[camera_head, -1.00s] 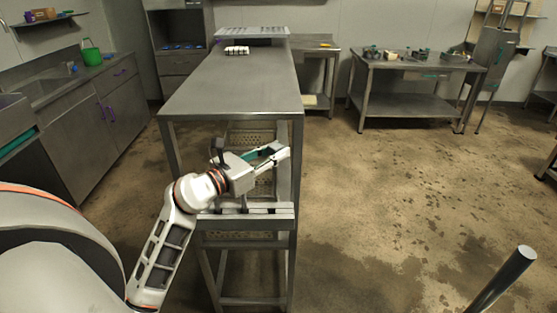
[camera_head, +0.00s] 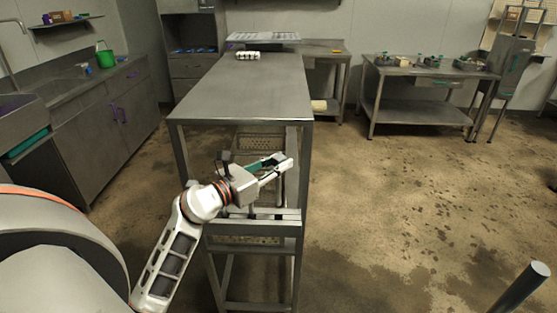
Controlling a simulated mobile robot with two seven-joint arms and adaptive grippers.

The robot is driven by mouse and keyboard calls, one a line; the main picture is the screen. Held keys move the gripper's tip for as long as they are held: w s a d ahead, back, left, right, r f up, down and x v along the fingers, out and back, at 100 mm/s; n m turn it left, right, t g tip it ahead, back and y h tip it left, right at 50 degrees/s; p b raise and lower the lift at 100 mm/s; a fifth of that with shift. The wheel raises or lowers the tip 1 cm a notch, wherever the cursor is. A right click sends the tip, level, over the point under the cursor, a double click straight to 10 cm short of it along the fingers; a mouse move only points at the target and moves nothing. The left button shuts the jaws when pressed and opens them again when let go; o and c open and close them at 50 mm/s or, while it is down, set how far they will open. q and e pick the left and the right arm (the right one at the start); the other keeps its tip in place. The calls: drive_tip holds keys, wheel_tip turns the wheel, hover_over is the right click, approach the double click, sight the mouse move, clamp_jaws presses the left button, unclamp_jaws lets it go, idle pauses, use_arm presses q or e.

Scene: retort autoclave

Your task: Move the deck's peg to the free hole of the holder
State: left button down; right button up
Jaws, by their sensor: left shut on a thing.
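My left gripper (camera_head: 284,165) reaches in from the left, in front of the near end of the long steel table (camera_head: 240,92), above a low steel frame (camera_head: 254,228). A green strip shows along the fingers. A small white block with dark spots (camera_head: 248,56) sits at the far end of the table, perhaps the holder; its holes cannot be made out. My right gripper is not in view.
The long table's top is mostly bare. A steel bench (camera_head: 420,110) with several small items stands back right. A grey post (camera_head: 522,286) rises at lower right. The right floor is open.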

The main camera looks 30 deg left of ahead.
use_arm(q)
drive_tip(key=shift+f+b, duration=0.3)
drive_tip(key=shift+f, duration=0.1)
drive_tip(key=shift+f+b, duration=1.8)
drive_tip(key=shift+f, duration=1.15)
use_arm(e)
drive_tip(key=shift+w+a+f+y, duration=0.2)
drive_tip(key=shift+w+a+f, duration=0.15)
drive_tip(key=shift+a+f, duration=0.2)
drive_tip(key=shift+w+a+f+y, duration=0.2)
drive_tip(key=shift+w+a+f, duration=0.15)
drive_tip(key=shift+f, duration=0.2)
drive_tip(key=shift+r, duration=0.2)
use_arm(q)
drive_tip(key=shift+f+b, duration=0.35)
drive_tip(key=shift+b, duration=0.05)
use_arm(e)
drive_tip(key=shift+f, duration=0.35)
